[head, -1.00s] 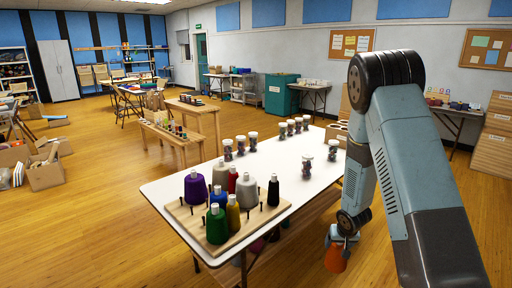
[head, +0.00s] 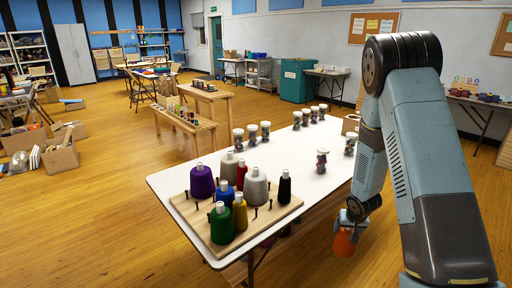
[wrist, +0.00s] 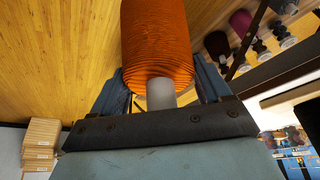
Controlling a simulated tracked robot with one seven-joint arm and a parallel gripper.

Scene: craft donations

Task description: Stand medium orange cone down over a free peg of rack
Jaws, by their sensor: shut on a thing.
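The orange cone (head: 344,243) hangs below my gripper (head: 352,217) in the head view, off the right side of the table and apart from it. In the wrist view the orange cone (wrist: 157,45) sits between the two fingers of my gripper (wrist: 160,92), its pale core end toward the palm. My gripper is shut on it. The wooden rack (head: 268,216) lies on the near end of the white table and holds several cones: purple, green, blue, yellow, red, grey and black. Several dark bare pegs (head: 271,204) show between and beside them.
The white table (head: 290,151) also carries several jars (head: 322,160) with white lids toward its far part. Wooden benches (head: 184,126) stand behind it, on open wood floor. In the wrist view more cones (wrist: 240,22) show at upper right.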

